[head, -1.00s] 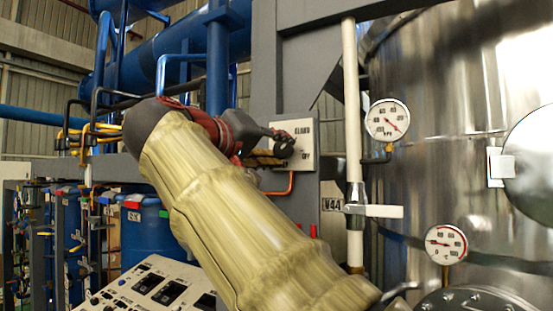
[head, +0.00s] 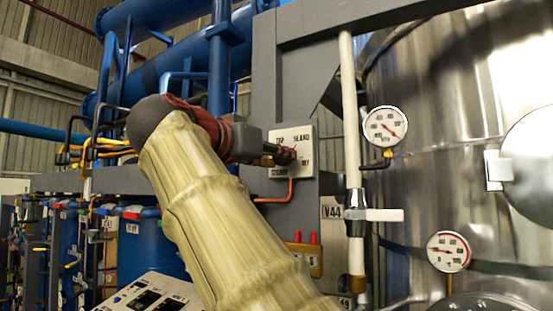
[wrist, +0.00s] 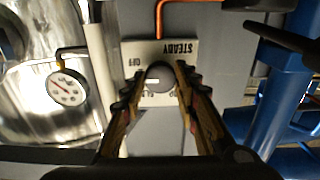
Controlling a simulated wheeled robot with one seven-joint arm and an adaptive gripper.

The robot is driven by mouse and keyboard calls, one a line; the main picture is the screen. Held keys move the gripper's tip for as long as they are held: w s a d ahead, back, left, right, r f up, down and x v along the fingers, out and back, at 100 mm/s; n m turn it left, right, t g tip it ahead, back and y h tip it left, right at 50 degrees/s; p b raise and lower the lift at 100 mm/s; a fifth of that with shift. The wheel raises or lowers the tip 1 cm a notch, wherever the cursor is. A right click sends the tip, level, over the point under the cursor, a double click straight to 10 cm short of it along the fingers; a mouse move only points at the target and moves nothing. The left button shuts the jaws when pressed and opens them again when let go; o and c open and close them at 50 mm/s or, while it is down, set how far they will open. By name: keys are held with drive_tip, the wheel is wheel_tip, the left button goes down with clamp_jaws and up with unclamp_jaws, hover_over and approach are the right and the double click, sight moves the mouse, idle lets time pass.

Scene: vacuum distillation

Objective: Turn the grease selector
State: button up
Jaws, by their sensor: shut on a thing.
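The grease selector is a round dark knob (wrist: 160,75) with a white mark toward its left side in the wrist view. It sits on a pale plate (head: 306,137) on a grey column, lettered TOP, GLAND, OFF and STEADY. In the wrist view the plate (wrist: 133,47) and lettering are upside down, with some letters hidden by the fingers. My gripper (wrist: 159,88) has one finger on each side of the knob and is shut on it. In the head view my gripper (head: 284,154) reaches the plate from the left and hides the knob.
A white pipe (head: 349,120) with a valve stands right of the plate, beside a steel vessel (head: 440,130) with two gauges. An orange tube (head: 290,187) runs below the plate. Blue pipework (head: 219,60) stands behind my arm.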

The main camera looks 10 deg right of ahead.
drive_tip(key=shift+w+f, duration=0.1)
drive_tip(key=shift+f, duration=0.1)
idle(0.4)
drive_tip(key=o, duration=0.9)
drive_tip(key=shift+a, duration=0.1)
drive_tip(key=shift+o, duration=1.4)
drive_tip(key=shift+r, duration=0.15)
drive_tip(key=v, duration=1.2)
